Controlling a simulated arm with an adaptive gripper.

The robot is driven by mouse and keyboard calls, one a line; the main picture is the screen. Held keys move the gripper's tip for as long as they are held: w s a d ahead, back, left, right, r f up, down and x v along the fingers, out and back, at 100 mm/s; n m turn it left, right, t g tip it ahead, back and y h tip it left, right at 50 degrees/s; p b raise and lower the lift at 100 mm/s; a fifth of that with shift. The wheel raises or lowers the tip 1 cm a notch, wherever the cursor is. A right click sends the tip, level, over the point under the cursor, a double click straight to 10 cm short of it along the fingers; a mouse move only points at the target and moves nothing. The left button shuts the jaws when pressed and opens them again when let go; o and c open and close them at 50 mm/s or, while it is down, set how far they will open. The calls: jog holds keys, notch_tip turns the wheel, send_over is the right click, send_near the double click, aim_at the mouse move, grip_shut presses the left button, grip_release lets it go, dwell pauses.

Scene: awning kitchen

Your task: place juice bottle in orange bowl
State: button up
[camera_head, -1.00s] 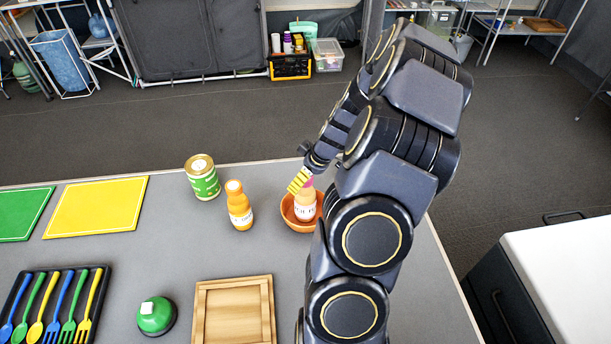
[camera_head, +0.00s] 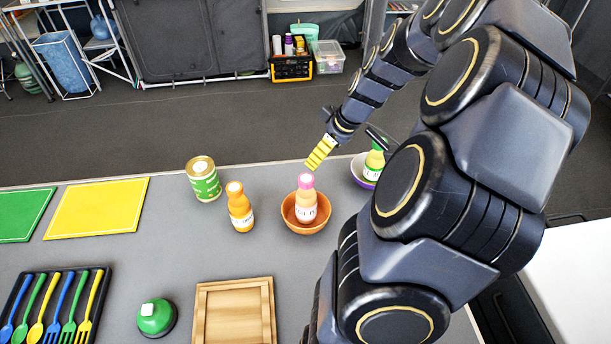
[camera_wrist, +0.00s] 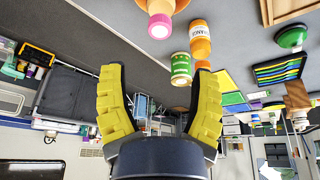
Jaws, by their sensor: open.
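A juice bottle with a pink cap (camera_head: 306,203) stands upright inside the orange bowl (camera_head: 291,226). In the wrist view the pink-capped bottle (camera_wrist: 160,22) shows beyond my fingers. Another juice bottle, orange with an orange cap (camera_head: 240,208), stands on the table left of the bowl; it also shows in the wrist view (camera_wrist: 200,42). My gripper (camera_head: 314,162) is above and behind the bowl, apart from both bottles. In the wrist view its two yellow fingers (camera_wrist: 157,98) are spread wide with nothing between them.
A green can (camera_head: 203,180) stands behind the orange-capped bottle. A purple bowl (camera_head: 359,172) holding a green-capped bottle (camera_head: 374,163) is right of the orange bowl, partly behind my arm. A wooden tray (camera_head: 199,310), a green bell-like object (camera_head: 157,317) and a cutlery tray (camera_head: 99,320) lie in front.

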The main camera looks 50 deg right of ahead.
jog(key=w+a+r+n+g+y, duration=0.1)
jog(key=a+r+g, duration=0.1)
jog(key=a, duration=0.8)
jog(key=w+a+r+g+y, duration=0.1)
jog(key=a+r, duration=0.2)
jog(key=a, duration=0.7)
jog(key=s+a+r+m+g+h, duration=0.1)
jog(key=s+a+g+h, duration=0.1)
jog(key=s+a, duration=0.9)
jog(key=s+g, duration=0.1)
jog(key=s, duration=0.2)
jog(key=shift+a, duration=0.25)
